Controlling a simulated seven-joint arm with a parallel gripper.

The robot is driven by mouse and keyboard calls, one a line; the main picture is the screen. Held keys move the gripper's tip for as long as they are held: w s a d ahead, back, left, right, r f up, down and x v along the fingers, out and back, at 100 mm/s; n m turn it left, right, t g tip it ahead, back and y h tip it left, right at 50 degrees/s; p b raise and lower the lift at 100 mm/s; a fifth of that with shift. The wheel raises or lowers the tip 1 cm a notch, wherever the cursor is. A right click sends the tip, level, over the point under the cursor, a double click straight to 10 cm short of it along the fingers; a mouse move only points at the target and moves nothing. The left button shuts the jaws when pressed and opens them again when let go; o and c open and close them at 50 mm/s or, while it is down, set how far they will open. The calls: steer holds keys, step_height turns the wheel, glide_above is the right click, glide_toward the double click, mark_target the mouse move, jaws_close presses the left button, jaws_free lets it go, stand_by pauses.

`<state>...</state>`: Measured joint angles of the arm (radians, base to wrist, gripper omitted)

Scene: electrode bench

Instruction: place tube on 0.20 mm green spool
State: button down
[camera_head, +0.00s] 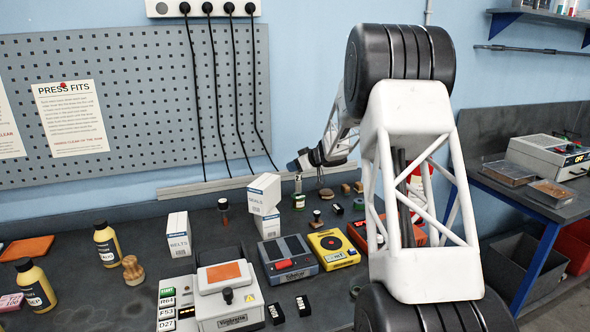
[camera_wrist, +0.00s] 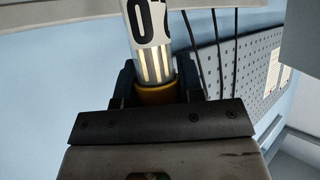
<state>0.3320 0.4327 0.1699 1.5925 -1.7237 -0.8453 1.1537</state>
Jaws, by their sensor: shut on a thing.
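My gripper (camera_head: 298,168) is at the back of the bench, small and far off in the head view. In the wrist view my gripper (camera_wrist: 154,88) is shut on a tube (camera_wrist: 153,62). The tube is clear and white with large black print, metallic strips inside and an orange-yellow end between the jaws. In the head view a small pale part of the tube (camera_head: 298,184) shows below the gripper. A green spool (camera_head: 299,202) stands just under it. I cannot tell whether tube and spool touch, and the size marking is unreadable.
Other small spools or stands (camera_head: 317,218) and brown pieces (camera_head: 326,193) are close by. White boxes (camera_head: 264,194) stand to the left. A grey device (camera_head: 288,259) and a yellow device (camera_head: 333,248) are in front. The pegboard (camera_head: 150,90) is behind.

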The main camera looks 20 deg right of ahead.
steer(key=shift+f, duration=0.6)
steer(key=shift+f, duration=0.15)
steer(key=c, duration=0.8)
jaws_free()
steer(key=shift+o, duration=0.2)
steer(key=v, duration=1.2)
